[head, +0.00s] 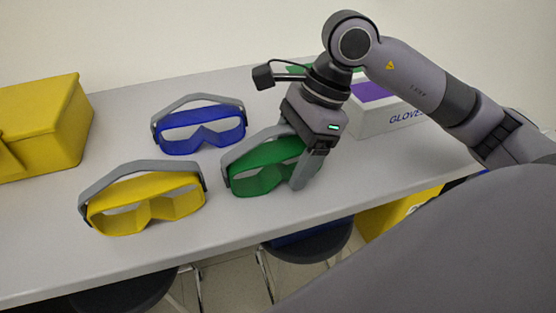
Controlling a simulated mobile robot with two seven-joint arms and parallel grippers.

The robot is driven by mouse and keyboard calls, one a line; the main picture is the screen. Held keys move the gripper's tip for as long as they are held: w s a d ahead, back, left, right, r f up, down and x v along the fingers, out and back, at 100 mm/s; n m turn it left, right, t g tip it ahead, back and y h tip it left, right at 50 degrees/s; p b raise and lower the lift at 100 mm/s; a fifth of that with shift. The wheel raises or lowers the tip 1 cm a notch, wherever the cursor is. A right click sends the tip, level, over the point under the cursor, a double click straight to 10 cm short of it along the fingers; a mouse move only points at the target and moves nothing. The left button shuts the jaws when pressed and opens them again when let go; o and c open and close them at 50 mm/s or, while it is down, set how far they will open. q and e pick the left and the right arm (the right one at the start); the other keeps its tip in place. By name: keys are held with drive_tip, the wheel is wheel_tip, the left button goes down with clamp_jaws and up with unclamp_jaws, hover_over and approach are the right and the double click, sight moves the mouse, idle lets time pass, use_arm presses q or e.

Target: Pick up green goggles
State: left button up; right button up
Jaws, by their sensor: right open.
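The green goggles (256,176) with a grey strap lie on the light grey bench, in the middle of the head view. My right gripper (306,170) is open at the right end of the green goggles and covers part of that end. One finger shows clearly in front of the goggles' right side; whether it touches them I cannot tell. My left gripper is not in view.
Yellow goggles (146,207) lie to the left of the green ones, and blue goggles (202,132) lie behind. A yellow case (45,125) stands at the far left. A glove box (375,117) stands behind my right arm. Stools (308,245) are below the bench's front edge.

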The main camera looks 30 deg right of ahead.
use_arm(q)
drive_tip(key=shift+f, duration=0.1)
use_arm(e)
drive_tip(key=c, duration=1.1)
drive_tip(key=shift+o, duration=0.2)
drive_tip(key=shift+r, duration=0.55)
use_arm(q)
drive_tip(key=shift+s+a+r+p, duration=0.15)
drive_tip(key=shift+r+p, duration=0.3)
drive_tip(key=shift+p, duration=0.25)
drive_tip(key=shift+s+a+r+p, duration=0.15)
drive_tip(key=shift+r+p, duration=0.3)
drive_tip(key=shift+p, duration=0.25)
use_arm(e)
wheel_tip(320, 180, up, 19)
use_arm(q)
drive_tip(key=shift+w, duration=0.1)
